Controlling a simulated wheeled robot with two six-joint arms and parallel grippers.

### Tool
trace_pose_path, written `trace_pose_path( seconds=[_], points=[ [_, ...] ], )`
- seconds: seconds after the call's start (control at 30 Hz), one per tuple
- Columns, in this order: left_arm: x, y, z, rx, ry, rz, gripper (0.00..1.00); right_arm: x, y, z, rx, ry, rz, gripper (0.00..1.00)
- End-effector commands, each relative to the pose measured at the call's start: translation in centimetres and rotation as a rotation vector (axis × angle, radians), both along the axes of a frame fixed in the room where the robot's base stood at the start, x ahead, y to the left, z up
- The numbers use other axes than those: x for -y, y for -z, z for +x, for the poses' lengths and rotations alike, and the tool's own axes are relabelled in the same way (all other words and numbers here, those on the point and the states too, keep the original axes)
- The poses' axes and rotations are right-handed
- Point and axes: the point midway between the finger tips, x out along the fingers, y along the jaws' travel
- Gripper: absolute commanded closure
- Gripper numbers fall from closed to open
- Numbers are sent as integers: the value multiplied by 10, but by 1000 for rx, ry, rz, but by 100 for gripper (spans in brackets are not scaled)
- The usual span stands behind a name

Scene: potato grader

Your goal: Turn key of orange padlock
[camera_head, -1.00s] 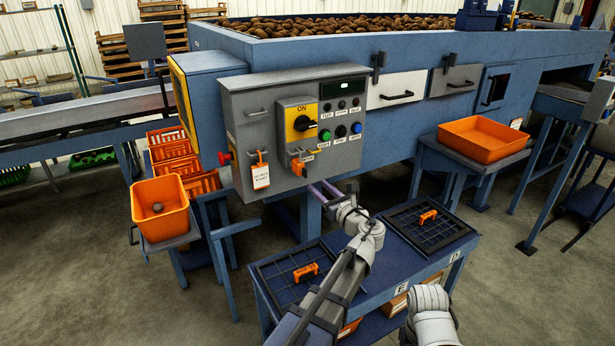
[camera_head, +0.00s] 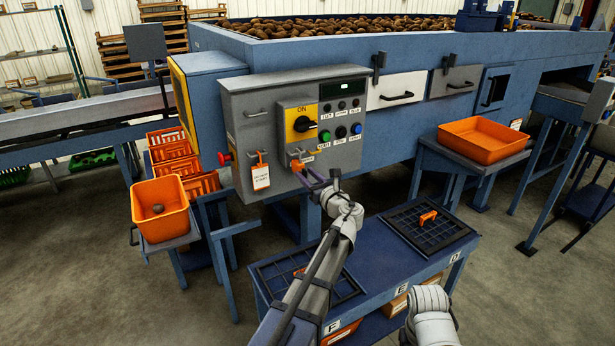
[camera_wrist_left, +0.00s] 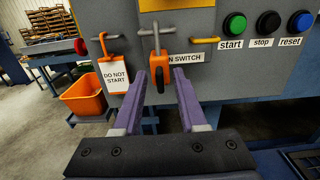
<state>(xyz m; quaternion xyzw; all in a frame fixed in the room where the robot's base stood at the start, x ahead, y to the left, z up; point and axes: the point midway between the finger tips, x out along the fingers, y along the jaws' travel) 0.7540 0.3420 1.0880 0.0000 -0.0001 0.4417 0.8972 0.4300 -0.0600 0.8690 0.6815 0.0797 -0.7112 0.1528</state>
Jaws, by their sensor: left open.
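The orange padlock (camera_head: 297,166) hangs from a hasp under the yellow ON switch on the grey control panel. In the left wrist view the padlock (camera_wrist_left: 153,63) hangs upright with a dark key-like piece (camera_wrist_left: 160,82) at its lower front. My left gripper (camera_head: 308,176) is open in front of and just below it. In the left wrist view the purple fingers of that gripper (camera_wrist_left: 161,75) appear on either side of the padlock and dark piece; contact cannot be told. My right arm shows at the lower right, but its gripper is out of view.
A DO NOT START tag (camera_wrist_left: 114,77) hangs left of the padlock. Start, stop and reset buttons (camera_wrist_left: 267,22) sit to its right. Below is a blue table (camera_head: 375,258) with black grids and orange handles. Orange bins (camera_head: 485,140) stand to the sides.

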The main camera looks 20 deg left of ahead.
Motion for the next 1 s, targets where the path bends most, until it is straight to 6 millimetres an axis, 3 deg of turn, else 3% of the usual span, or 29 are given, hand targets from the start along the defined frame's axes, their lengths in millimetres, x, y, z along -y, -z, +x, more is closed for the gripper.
trace_pose_path(
  seconds=[0.17, 0.5, 1.0],
  points=[
    [0, 0, 0, 0, 0, 0, 61, 0, 0, 0, 0, 0, 0, 50],
    [0, 0, 0, 0, 0, 0, 99, 0, 0, 0, 0, 0, 0, 50],
    [0, 0, 0, 2, 0, -1, 100, 0, 0, 0, 0, 0, 0, 50]
  ],
)
